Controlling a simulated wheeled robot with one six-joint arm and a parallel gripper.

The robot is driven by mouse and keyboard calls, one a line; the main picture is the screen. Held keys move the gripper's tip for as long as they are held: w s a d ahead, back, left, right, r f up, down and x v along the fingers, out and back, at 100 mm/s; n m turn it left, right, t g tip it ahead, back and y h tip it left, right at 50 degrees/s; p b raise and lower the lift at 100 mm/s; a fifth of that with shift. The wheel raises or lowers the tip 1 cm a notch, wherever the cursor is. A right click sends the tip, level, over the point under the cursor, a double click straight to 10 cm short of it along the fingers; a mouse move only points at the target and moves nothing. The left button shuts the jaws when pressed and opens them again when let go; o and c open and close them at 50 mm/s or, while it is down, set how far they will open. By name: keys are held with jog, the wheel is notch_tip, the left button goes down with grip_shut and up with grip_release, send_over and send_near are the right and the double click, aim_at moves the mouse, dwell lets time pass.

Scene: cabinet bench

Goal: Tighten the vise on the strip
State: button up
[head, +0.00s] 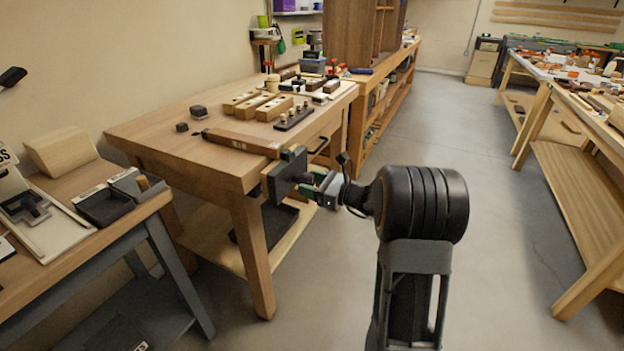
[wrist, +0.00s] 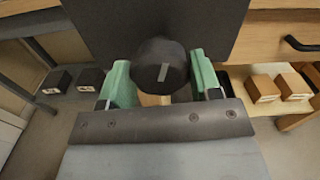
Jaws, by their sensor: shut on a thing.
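The vise (head: 284,177) is mounted at the corner of the wooden bench, with a dark flat front jaw. That jaw (wrist: 110,28) fills the top middle of the wrist view. A reddish-brown strip (head: 240,142) lies along the bench edge, its right end by the vise; whether the jaws press on it cannot be told. My gripper (head: 318,185) is in front of the jaw. In the wrist view my green-padded fingers (wrist: 162,82) stand either side of the vise's dark round hub (wrist: 158,62) and a pale wooden handle (wrist: 153,100), shut on the handle; the exact contact is partly hidden.
Wooden blocks (head: 272,108) and a dark peg holder (head: 294,118) stand on the bench top. A drawer pull (wrist: 302,44) sits right of the vise. A lower shelf (head: 215,243) is under the bench.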

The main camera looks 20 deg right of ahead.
jog(key=shift+m+p, duration=0.4)
jog(key=shift+r+m+p, duration=0.15)
jog(key=shift+m+p, duration=0.25)
jog(key=shift+p, duration=0.3)
jog(key=shift+m+p, duration=1.3)
jog(key=shift+p, duration=0.75)
jog(key=shift+m+p, duration=0.3)
jog(key=shift+p, duration=0.4)
jog(key=shift+w+m+p, duration=0.1)
jog(key=shift+m+p, duration=1.5)
jog(key=shift+p, duration=0.3)
jog(key=shift+m+p, duration=0.4)
jog(key=shift+p, duration=0.05)
jog(key=shift+m+p, duration=1.5)
jog(key=shift+p, duration=0.45)
jog(key=shift+m+p, duration=0.4)
jog(key=shift+m, duration=0.1)
